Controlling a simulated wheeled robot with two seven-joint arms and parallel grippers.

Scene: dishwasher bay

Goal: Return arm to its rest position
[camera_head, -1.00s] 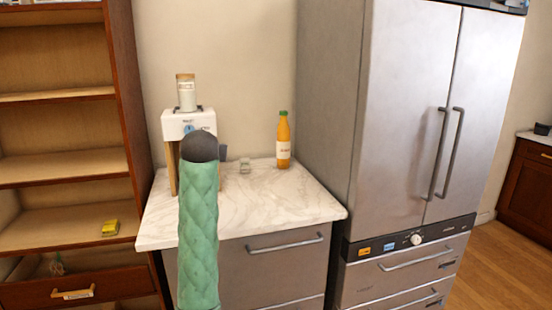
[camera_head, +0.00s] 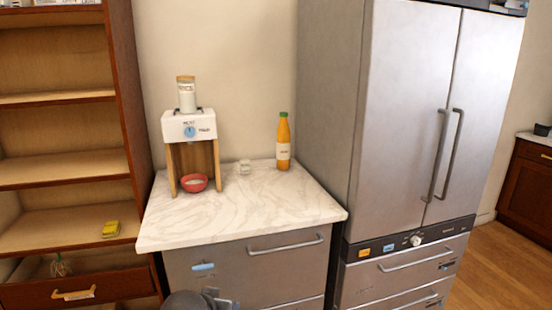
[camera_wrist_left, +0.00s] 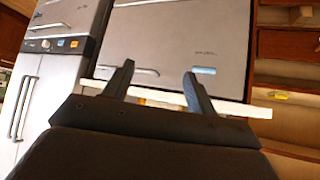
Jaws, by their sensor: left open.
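My left gripper (camera_head: 220,300) shows only in part at the bottom edge of the head view, low in front of the counter's drawers. In the left wrist view its two dark fingers (camera_wrist_left: 158,70) are spread apart with nothing between them. That view looks upside down, with the drawer fronts (camera_wrist_left: 175,45) beyond the fingers and the pale counter edge (camera_wrist_left: 240,108) below them. My right gripper is in neither view.
A white dispenser (camera_head: 190,127) with a jar (camera_head: 186,95) on top stands on the marble counter (camera_head: 260,215), a red bowl (camera_head: 194,183) under it. An orange bottle (camera_head: 283,143) stands to the right. A steel fridge (camera_head: 405,110) and wooden shelves (camera_head: 60,165) flank the counter.

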